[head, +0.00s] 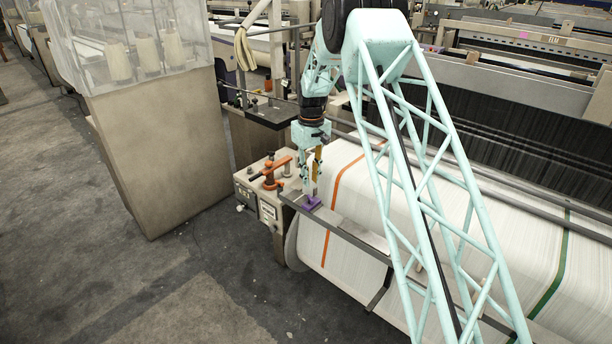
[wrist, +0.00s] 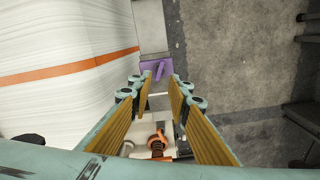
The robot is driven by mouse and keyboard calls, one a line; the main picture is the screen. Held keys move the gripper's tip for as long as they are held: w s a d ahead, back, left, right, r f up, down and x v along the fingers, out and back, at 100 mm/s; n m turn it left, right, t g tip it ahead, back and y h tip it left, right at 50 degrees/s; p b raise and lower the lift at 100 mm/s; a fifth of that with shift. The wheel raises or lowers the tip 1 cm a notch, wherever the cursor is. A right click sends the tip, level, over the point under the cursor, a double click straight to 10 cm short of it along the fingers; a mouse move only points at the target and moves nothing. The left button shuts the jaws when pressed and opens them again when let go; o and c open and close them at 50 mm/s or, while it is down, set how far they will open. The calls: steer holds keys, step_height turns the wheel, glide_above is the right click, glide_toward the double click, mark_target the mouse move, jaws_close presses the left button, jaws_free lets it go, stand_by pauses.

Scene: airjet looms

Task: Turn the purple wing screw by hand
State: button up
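The purple wing screw (head: 307,203) is at the left end of a dark flat bar along the front of the loom, by the white fabric roll. In the wrist view the purple wing screw (wrist: 154,70) shows just past the fingertips, between the two finger lines, with a raised narrow wing. My gripper (head: 310,188) points down directly over it in the head view. In the wrist view my gripper (wrist: 160,82) is open, its yellow-padded fingers apart with nothing between their tips. Whether a fingertip touches the screw I cannot tell.
An orange-handled clamp (head: 271,171) sits on a beige machine box (head: 268,207) left of the gripper. The white fabric roll (head: 375,192) with an orange stripe lies to the right. A tall beige cabinet (head: 165,140) stands further left. Grey floor (head: 195,280) in front is clear.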

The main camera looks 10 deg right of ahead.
mark_target(310, 197)
steer(key=shift+f, duration=0.2)
stand_by(0.4)
steer(key=shift+f+b, duration=1.05)
steer(key=shift+f, duration=2.75)
steer(key=shift+f, duration=0.15)
steer(key=shift+c, duration=0.4)
jaws_close()
